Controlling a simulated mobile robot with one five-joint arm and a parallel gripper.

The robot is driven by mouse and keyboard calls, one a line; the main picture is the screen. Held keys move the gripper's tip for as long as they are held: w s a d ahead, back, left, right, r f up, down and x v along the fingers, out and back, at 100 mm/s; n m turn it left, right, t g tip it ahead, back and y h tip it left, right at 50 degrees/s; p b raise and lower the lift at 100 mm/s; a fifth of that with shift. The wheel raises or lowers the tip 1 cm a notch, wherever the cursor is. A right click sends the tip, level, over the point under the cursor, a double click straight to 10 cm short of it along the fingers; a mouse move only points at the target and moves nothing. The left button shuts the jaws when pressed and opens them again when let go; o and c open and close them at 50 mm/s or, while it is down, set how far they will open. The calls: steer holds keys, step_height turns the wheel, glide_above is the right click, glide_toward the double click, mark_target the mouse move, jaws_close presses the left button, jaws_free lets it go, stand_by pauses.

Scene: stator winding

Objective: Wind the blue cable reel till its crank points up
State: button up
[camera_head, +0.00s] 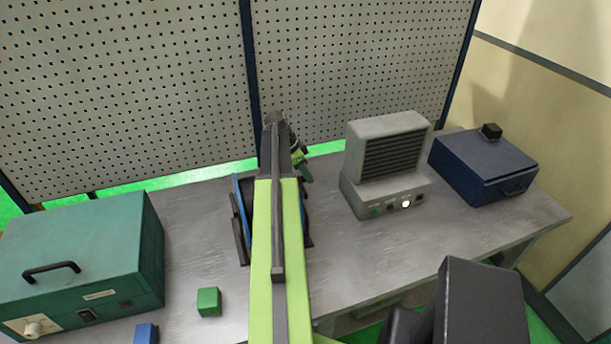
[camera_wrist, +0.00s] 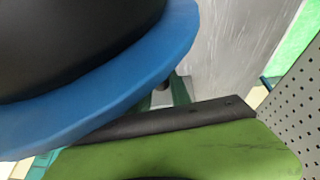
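The blue cable reel (camera_head: 238,192) stands on the grey workbench, mostly hidden behind my arm in the head view. Only strips of its blue side and dark stand show on either side of the arm. In the wrist view its blue rim (camera_wrist: 150,70) and black middle fill the upper left, very close to the camera. My gripper (camera_head: 302,164) is at the far end of the arm, above and behind the reel. One green finger part with a black edge (camera_wrist: 170,121) shows in the wrist view, close to the rim; contact is unclear. I cannot make out the crank or its direction.
A green box (camera_head: 100,240) with a black handle stands at left. A green cube (camera_head: 208,301) and a blue block (camera_head: 146,334) lie near the front. A grey vented unit (camera_head: 388,160) and a dark blue case (camera_head: 480,165) stand right. A perforated panel (camera_head: 120,90) closes the back.

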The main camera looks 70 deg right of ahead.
jaws_close()
stand_by(1.0)
